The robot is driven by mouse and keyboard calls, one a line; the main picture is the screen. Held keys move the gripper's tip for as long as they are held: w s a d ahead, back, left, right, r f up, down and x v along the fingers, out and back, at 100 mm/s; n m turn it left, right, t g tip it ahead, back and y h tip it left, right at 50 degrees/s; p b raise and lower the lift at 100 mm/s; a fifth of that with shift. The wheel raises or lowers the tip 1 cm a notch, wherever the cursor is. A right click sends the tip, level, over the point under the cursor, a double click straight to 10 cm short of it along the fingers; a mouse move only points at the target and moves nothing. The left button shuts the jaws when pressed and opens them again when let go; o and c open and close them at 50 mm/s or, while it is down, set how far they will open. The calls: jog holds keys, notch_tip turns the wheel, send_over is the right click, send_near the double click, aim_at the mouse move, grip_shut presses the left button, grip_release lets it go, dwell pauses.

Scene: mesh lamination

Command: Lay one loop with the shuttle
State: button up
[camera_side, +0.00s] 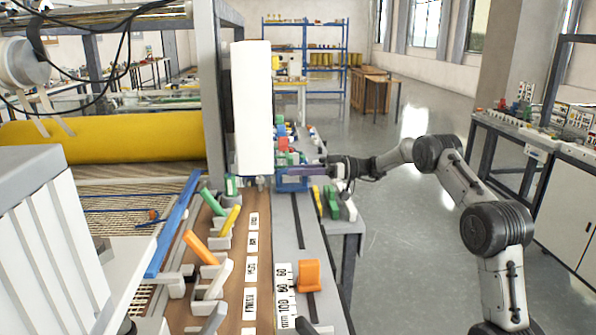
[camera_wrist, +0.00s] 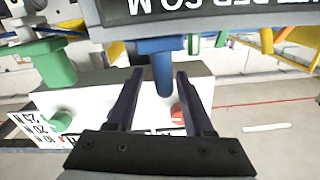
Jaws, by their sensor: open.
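My gripper (camera_side: 300,171) reaches in from the right in the side view, at a blue block (camera_side: 291,184) on the grey rail bench. In the wrist view my gripper (camera_wrist: 160,78) has its two dark purple fingers apart. A blue upright peg (camera_wrist: 155,62) shows between and just beyond the fingertips; I cannot tell whether they touch it. I cannot tell for sure which part is the shuttle. A small orange and blue piece (camera_side: 152,215) lies on the mesh (camera_side: 120,200) at the left.
A tall white panel (camera_side: 251,108) stands close left of my gripper. An orange block (camera_side: 309,275) sits on the rail nearer the camera. Green, yellow and orange levers (camera_side: 200,249) line the brown strip. In the wrist view a green peg (camera_wrist: 55,62) stands left.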

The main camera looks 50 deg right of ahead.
jog(key=v, duration=1.3)
jog(key=shift+s+d, duration=0.25)
jog(key=shift+d, duration=0.05)
